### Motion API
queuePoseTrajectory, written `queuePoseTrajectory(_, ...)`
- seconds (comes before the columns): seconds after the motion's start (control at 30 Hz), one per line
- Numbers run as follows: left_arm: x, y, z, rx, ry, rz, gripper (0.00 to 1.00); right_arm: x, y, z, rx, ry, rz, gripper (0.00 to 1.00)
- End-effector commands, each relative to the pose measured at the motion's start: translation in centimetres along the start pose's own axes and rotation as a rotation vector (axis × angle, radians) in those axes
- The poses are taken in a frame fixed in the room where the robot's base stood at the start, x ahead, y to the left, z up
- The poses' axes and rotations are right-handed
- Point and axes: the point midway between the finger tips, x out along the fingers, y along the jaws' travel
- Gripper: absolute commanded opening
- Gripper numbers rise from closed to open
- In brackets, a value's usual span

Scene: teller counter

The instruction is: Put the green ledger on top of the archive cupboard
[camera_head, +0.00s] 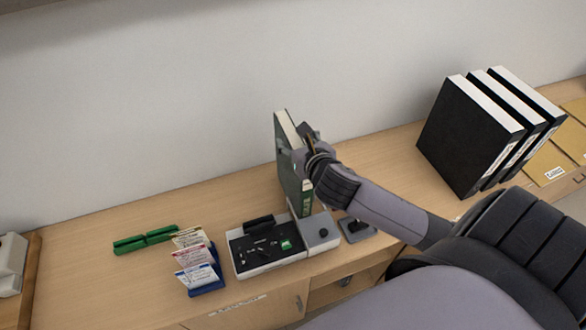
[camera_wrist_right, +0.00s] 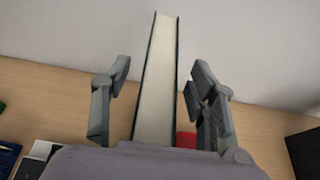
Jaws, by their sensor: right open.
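The green ledger (camera_head: 290,165) stands upright on the counter, behind the small black and grey device. In the right wrist view its pale page edge (camera_wrist_right: 158,80) runs up between the two fingers. My right gripper (camera_head: 309,138) is at the ledger's upper part. In the right wrist view my right gripper (camera_wrist_right: 158,100) is open, with one finger on each side of the ledger and gaps between. My left gripper is not in view. I cannot make out an archive cupboard for certain; the wooden counter (camera_head: 100,285) has cupboard doors in its front.
Several black binders (camera_head: 470,135) stand at the right, beside yellow envelopes (camera_head: 555,160). A device with a black tray (camera_head: 265,248), card holders (camera_head: 197,262) and a green object (camera_head: 145,240) lie in front and left. The wall (camera_head: 200,80) is close behind the ledger.

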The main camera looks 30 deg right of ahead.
Motion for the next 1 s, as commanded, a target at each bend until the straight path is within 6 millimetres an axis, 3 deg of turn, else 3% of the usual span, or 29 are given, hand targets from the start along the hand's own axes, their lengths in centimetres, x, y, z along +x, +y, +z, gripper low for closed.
queuePoseTrajectory(0.33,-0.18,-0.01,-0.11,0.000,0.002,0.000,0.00,1.00,0.03,-0.03,-0.001,0.000,0.001,0.53)
queuePoseTrajectory(1.0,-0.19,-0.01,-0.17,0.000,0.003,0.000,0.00,0.97,0.02,-0.04,-0.001,0.000,0.001,0.09)
